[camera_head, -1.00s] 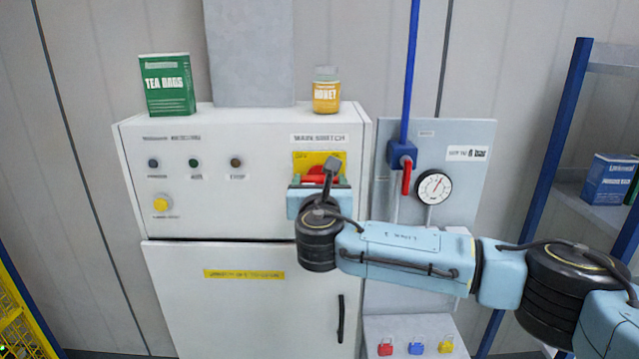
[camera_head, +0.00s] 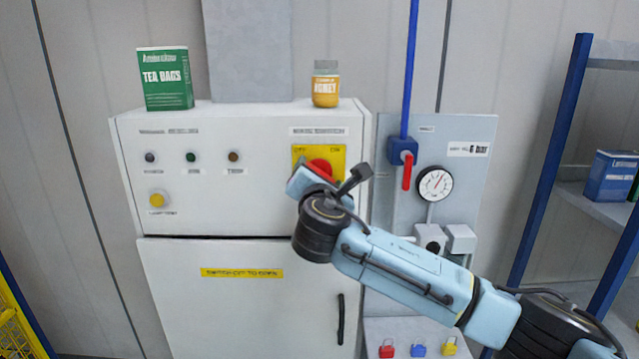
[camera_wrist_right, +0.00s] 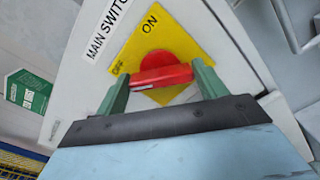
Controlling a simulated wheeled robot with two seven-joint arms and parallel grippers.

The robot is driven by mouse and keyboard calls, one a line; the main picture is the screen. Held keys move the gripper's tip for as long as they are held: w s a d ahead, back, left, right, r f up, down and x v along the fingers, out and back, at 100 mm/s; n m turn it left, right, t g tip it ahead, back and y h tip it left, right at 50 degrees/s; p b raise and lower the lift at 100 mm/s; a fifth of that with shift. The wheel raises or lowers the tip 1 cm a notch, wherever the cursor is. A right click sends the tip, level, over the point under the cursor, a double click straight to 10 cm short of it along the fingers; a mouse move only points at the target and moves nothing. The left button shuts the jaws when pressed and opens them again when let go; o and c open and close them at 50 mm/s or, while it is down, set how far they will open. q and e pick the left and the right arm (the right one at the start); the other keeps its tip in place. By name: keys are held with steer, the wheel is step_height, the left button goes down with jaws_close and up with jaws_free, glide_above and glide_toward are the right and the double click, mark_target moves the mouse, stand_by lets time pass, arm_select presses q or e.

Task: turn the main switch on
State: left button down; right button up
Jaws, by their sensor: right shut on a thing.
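The main switch is a red rotary knob (camera_head: 320,167) on a yellow plate (camera_head: 339,155) marked OFF at upper left and ON at upper right. It is on the upper right of the white cabinet front. In the right wrist view the red grip bar (camera_wrist_right: 162,77) lies between the two green fingers of my right gripper (camera_wrist_right: 161,73), which is shut on it. The bar slopes down to the right relative to the plate. In the head view my right gripper (camera_head: 312,183) hides the knob's lower part. My left gripper is out of view.
The white cabinet (camera_head: 190,330) carries a green tea box (camera_head: 166,80) and a honey jar (camera_head: 326,88) on top. Right of it are a red-handled valve (camera_head: 406,170) and a gauge (camera_head: 435,185). Small padlocks (camera_head: 418,349) sit below. A blue-framed shelf (camera_head: 548,160) stands right.

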steer(key=m+b, duration=0.2)
steer(key=m, duration=0.3)
steer(key=shift+f+m, duration=0.15)
steer(key=shift+m, duration=0.15)
steer(key=m+b, duration=0.1)
steer(key=m, duration=0.4)
steer(key=shift+d, duration=0.1)
stand_by(0.3)
steer(key=o, duration=1)
steer(key=s+b, duration=0.2)
steer(key=s, duration=1.1)
steer(key=shift+s, duration=0.25)
